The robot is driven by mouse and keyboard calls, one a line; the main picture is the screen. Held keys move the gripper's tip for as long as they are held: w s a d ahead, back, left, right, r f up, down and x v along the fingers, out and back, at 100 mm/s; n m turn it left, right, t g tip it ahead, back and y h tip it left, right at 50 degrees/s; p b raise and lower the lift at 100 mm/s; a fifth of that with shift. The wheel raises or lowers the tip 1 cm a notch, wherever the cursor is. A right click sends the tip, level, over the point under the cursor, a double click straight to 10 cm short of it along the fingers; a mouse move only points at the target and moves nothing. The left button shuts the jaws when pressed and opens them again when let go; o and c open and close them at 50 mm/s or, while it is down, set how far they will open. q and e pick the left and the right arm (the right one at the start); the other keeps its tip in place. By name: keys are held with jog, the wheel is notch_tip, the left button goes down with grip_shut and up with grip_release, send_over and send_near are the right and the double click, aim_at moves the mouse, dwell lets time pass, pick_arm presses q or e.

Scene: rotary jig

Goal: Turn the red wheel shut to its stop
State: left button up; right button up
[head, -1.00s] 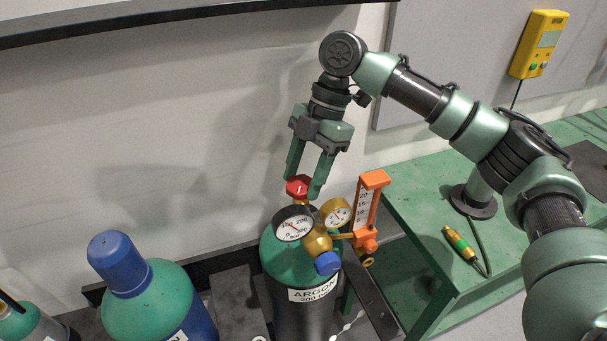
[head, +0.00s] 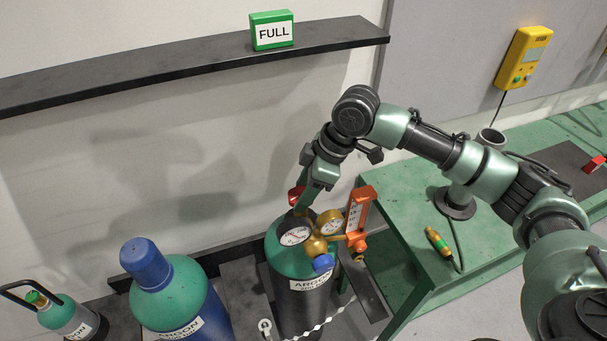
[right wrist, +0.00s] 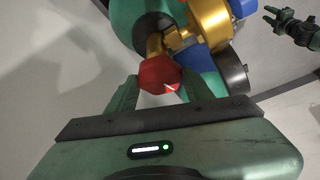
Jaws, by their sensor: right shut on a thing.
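The red wheel (head: 294,196) sits on top of the brass regulator valve of the argon cylinder (head: 300,285), and is partly hidden behind my right gripper (head: 303,201) in the head view. In the right wrist view the red wheel (right wrist: 160,73) is faceted with a small white mark, between the two green fingers of my right gripper (right wrist: 154,86). The right gripper is shut on the wheel, coming down tilted from above. My left gripper (right wrist: 290,28) shows small at the upper right of the right wrist view, away from the wheel; its jaw state is unclear.
Pressure gauges (head: 295,236) and an orange flow meter (head: 359,212) sit close beside the wheel. A blue-capped cylinder (head: 168,290) and a small cylinder (head: 65,318) stand left. A green bench (head: 405,215) is right. A FULL block (head: 271,30) is on the shelf (head: 150,71).

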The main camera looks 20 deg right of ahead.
jog(key=m+p, duration=0.2)
jog(key=p, duration=0.1)
jog(key=m+t+h+p, duration=0.1)
jog(key=m+p, duration=0.1)
jog(key=p, duration=0.1)
jog(key=m+t+p, duration=0.1)
jog(key=m+p, duration=0.2)
jog(key=shift+s+a+r+h, duration=0.2)
jog(key=shift+s+h, duration=0.1)
jog(key=shift+h, duration=0.1)
jog(key=shift+f+m+h+p, duration=0.1)
jog(key=shift+m+h+p, duration=0.2)
jog(key=shift+m+p, duration=0.6)
jog(key=shift+a+f+m+h, duration=0.1)
jog(key=shift+m+h, duration=0.3)
jog(key=shift+m, duration=0.7)
jog(key=m, duration=0.2)
jog(key=m+h, duration=0.1)
jog(key=m, duration=0.1)
jog(key=shift+a+f+t+h, duration=0.1)
jog(key=shift+a+t+h, duration=0.1)
jog(key=shift+t+h, duration=0.1)
jog(key=m+h, duration=0.1)
jog(key=m, duration=0.2)
jog(key=m+h, duration=0.1)
jog(key=m, duration=0.1)
jog(key=shift+m+g, duration=0.4)
jog(key=o, duration=1.4)
jog(key=shift+w, duration=0.1)
jog(key=shift+c, duration=0.2)
